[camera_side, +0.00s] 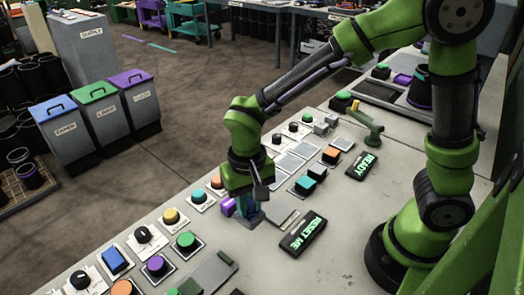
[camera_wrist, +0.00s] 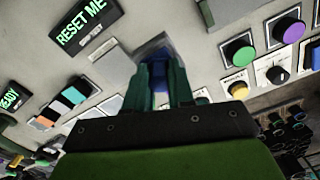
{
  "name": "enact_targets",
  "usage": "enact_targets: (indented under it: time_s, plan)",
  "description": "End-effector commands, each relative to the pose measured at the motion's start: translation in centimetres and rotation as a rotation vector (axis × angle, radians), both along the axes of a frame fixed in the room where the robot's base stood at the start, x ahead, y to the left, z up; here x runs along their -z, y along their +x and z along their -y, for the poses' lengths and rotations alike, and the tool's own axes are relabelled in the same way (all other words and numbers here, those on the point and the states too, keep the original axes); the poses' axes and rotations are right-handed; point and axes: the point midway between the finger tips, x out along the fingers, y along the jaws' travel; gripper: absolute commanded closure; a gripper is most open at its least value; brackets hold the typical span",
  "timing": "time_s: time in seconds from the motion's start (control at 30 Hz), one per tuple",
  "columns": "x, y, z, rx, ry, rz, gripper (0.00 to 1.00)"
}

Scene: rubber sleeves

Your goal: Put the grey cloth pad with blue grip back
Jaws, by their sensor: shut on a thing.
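My gripper (camera_side: 250,214) points down at the bench top, left of the RESET ME sign, in the side view. In the wrist view my gripper (camera_wrist: 159,72) has its two dark teal fingers closed around a blue grip (camera_wrist: 160,72). A blurred grey pad (camera_wrist: 152,48) shows just beyond the fingertips. The pad is mostly hidden by the fingers in the side view. I cannot tell whether it touches the bench. A flat grey plate (camera_side: 277,215) lies beside the gripper on the right.
The RESET ME sign (camera_side: 303,232) and the READY sign (camera_side: 363,166) stand to the right. Rows of coloured buttons, such as a green one (camera_side: 186,241), line the bench (camera_side: 335,205). Lidded bins (camera_side: 100,108) stand on the floor.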

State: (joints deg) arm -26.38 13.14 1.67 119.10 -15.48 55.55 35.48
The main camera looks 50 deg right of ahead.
Motion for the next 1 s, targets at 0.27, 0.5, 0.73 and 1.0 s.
enact_targets:
  time_s: [0.27, 0.5, 0.73, 1.0]
  plan:
    - [3.6, -0.1, 0.0, 0.002, -0.002, -0.003, 1.0]
    - [6.8, -0.1, 0.0, 0.002, -0.002, -0.003, 1.0]
    - [6.9, -0.1, 0.0, 0.002, 0.0, 0.0, 1.0]
    - [7.2, -0.1, 0.0, 0.002, -0.001, -0.001, 0.65]
